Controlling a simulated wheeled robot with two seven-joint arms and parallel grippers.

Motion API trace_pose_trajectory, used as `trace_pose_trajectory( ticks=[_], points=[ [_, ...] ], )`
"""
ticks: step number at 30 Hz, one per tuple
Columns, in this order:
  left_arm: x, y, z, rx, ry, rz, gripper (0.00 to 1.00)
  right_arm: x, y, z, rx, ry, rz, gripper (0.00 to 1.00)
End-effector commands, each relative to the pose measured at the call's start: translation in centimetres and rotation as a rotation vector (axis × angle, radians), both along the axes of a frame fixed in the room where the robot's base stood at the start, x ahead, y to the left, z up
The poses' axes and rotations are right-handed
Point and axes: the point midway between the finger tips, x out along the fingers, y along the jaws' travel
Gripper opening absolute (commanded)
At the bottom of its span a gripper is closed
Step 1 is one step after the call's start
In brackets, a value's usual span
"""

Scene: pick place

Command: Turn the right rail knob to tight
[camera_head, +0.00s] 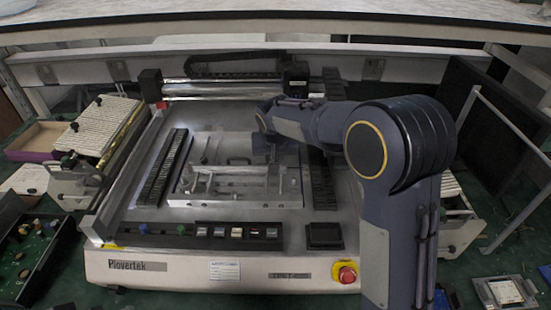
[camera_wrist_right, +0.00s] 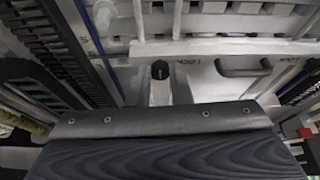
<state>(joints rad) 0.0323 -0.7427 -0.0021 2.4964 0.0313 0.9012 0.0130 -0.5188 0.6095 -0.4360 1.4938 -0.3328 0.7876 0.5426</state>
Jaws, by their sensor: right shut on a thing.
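The right rail knob (camera_wrist_right: 160,70) is a small black knob seen in the right wrist view, upper middle. My right gripper (camera_wrist_right: 161,88) has its pale fingers at the knob and is shut on it. Lettering that looks like LOCK is printed on the plate just right of the knob. In the head view my right arm reaches in from the lower right over the machine, and its gripper (camera_head: 262,148) is above the middle of the bed. The knob cannot be made out there. My left gripper is not in view.
The machine (camera_head: 340,215) has a front row of switches and a red stop button (camera_head: 346,273). Dark cable chains (camera_head: 165,168) flank the bed. A metal fixture (camera_head: 235,172) stands on it.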

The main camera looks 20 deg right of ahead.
Motion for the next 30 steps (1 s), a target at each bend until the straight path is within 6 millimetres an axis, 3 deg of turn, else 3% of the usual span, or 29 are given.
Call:
trace_pose_trajectory(
  ticks=[15,30],
  points=[
    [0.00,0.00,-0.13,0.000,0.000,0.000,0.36,0.27,0.62,0.03,-0.001,0.000,-0.428,0.00],
    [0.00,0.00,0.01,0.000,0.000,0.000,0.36,0.39,0.69,0.02,0.001,0.000,-0.584,0.00]
  ],
)
